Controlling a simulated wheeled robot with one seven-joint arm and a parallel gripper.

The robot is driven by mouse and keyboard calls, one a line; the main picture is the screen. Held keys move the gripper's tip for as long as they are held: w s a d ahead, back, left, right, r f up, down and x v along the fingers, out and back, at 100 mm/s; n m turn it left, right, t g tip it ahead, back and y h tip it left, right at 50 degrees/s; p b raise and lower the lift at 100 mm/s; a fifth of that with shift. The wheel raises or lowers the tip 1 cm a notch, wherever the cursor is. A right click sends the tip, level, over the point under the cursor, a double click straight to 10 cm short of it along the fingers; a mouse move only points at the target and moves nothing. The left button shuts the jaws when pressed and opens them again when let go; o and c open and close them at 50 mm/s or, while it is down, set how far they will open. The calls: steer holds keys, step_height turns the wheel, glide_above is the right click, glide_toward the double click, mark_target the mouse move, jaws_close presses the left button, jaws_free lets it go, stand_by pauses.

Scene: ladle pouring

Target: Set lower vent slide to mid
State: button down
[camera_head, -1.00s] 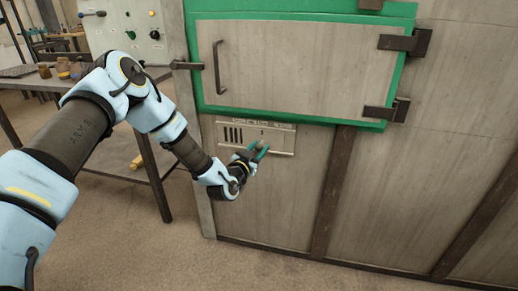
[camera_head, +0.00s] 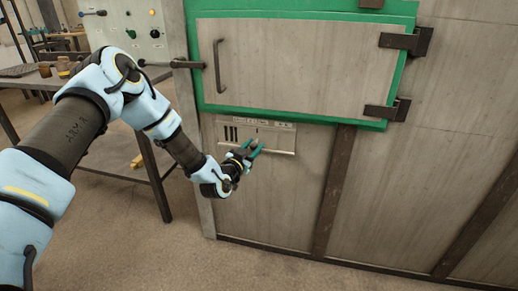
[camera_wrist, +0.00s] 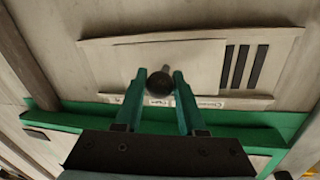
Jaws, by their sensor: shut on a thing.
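The lower vent (camera_head: 285,147) is a pale metal panel below the green-framed door, with dark slots (camera_head: 231,134) showing at its left. In the wrist view it appears upside down, with the slide plate (camera_wrist: 190,55) beside three dark slots (camera_wrist: 243,67) at right. A dark round knob (camera_wrist: 159,84) stands out from the slide. My gripper (camera_head: 254,147) is shut on this knob, its green fingers on either side; the grip also shows in the wrist view (camera_wrist: 159,74). Small labels (camera_wrist: 204,103) line the panel edge, too small to read surely, partly hidden by the fingers.
The closed door (camera_head: 300,60) with its handle (camera_head: 217,67) and dark hinges is directly above the vent. A control box (camera_head: 125,33) and a workbench (camera_head: 60,83) stand at left. Floor (camera_head: 180,260) in front of the vent is clear.

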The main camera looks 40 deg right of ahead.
steer(key=shift+w+a, duration=0.6)
steer(key=shift+w, duration=0.25)
steer(key=c, duration=0.5)
jaws_free()
steer(key=v, duration=1)
steer(key=shift+s+a+b, duration=0.2)
steer(key=shift+a+b, duration=0.15)
